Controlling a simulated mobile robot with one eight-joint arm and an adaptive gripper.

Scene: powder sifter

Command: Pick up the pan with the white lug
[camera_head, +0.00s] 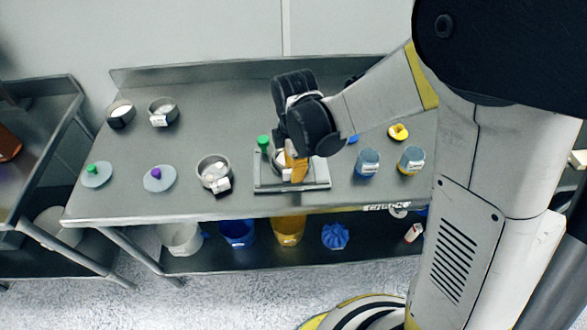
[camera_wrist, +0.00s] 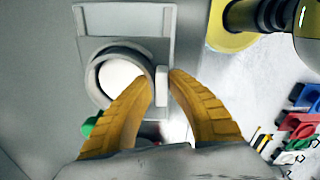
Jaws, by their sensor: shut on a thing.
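A round pan with a grey rim and pale contents (camera_wrist: 120,74) shows in the wrist view, with a white lug (camera_wrist: 162,88) on its side. My gripper (camera_wrist: 161,76) has its yellow fingers on both sides of this lug and is shut on it. In the head view my gripper (camera_head: 294,168) is over the flat grey stand (camera_head: 318,183) at mid-table. The pan (camera_head: 279,160) is partly hidden there behind the fingers and wrist. I cannot tell whether the pan touches the stand.
Other pans (camera_head: 213,168) (camera_head: 163,106) (camera_head: 121,112) stand on the metal table at left, near lids with green (camera_head: 97,178) and purple (camera_head: 159,184) knobs. A green-topped post (camera_head: 263,143) is close left of my gripper. Two labelled cups (camera_head: 367,165) (camera_head: 411,163) stand right. Bins (camera_head: 237,234) sit below.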

